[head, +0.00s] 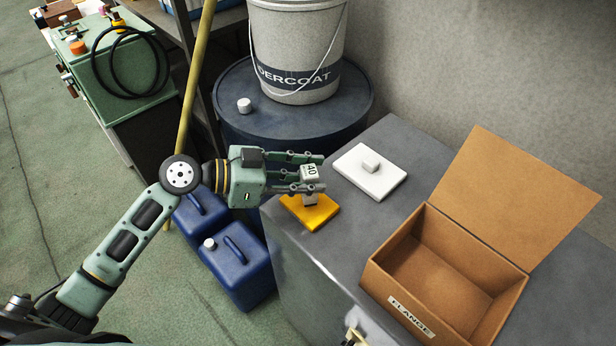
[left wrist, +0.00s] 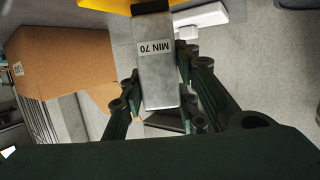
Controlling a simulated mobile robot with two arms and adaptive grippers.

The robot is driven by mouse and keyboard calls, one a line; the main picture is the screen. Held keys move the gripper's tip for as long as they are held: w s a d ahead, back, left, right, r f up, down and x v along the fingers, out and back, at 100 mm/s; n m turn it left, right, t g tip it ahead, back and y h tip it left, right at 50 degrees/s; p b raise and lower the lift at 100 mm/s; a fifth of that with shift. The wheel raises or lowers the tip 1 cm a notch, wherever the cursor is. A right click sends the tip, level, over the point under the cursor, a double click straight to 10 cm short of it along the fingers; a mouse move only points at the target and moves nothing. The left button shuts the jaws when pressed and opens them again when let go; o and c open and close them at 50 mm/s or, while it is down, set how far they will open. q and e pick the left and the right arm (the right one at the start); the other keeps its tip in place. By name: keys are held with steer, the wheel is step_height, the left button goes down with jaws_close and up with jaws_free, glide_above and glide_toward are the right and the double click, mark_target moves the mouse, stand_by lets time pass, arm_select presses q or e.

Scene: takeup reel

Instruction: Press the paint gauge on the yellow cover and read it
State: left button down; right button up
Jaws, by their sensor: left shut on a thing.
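My left gripper (head: 312,174) is shut on the paint gauge (head: 310,171), a small pale grey block whose top face reads "40". The gauge stands over the yellow cover (head: 319,216), which lies flat at the left corner of the grey cabinet top. In the left wrist view the gauge (left wrist: 158,75) carries a label "MIN 70", and its far end meets the yellow cover (left wrist: 100,4) in the picture; I cannot tell whether they touch. The fingers hide part of the gauge. My right gripper is not in view.
A white cover (head: 382,182) with a small knob lies behind on the cabinet top (head: 330,240). An open cardboard box (head: 400,314) labelled "FLANGE" stands at right. An undercoat bucket (head: 296,45) sits on a dark drum (head: 232,128). Blue canisters (head: 246,275) stand below left.

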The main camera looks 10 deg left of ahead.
arm_select(q)
steer(key=shift+r+p, duration=1.5)
steer(key=shift+r, duration=1.6)
